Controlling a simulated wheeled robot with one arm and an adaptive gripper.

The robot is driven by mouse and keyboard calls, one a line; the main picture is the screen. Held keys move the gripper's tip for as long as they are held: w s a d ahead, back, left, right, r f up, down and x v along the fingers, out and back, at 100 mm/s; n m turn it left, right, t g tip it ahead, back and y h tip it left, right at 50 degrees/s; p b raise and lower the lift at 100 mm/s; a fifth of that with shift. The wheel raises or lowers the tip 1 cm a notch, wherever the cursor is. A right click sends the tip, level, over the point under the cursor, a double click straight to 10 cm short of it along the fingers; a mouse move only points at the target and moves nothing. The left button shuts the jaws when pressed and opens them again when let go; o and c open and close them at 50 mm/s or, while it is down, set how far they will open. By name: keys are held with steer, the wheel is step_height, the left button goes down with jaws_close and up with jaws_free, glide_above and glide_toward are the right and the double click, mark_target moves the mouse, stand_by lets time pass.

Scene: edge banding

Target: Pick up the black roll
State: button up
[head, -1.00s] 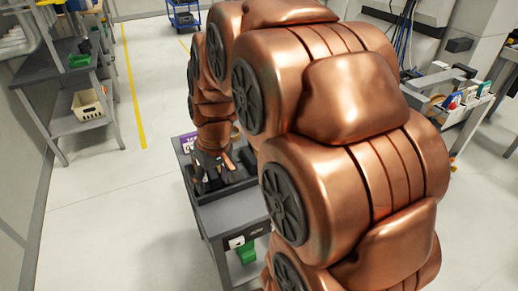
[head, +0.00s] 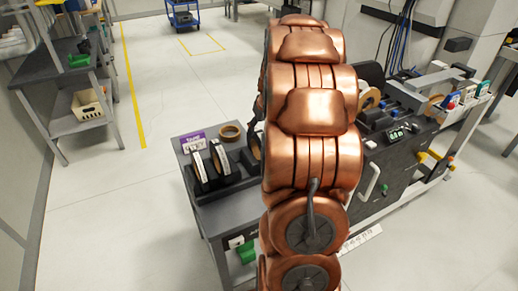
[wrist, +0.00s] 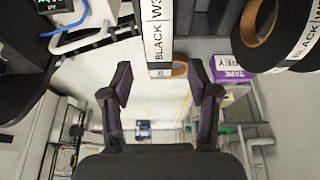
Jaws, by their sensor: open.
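A roll labelled BLACK (wrist: 159,32) shows edge-on at the top middle of the wrist view, its white strip lettered in black. My gripper (wrist: 160,75) is open in that view, with one finger either side of the roll's line. The roll's lower end reaches about level with the fingertips, and no contact shows. A second roll with BLACK lettering (wrist: 287,38) and a tan core is at the upper right. In the head view, my arm hides my gripper. Rolls with white strips (head: 200,166) stand on the grey cart (head: 232,212); their lettering is too small to read there.
A purple tape sign (head: 192,142) and a tan roll (head: 230,132) are at the cart's back. A machine with a display (head: 397,134) and rolls stands at right. Shelving (head: 75,85) is at left. The floor between shelves and cart is clear.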

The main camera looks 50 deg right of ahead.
mark_target(259, 132)
steer(key=shift+p+x, duration=1.3)
steer(key=shift+x, duration=1.7)
jaws_close()
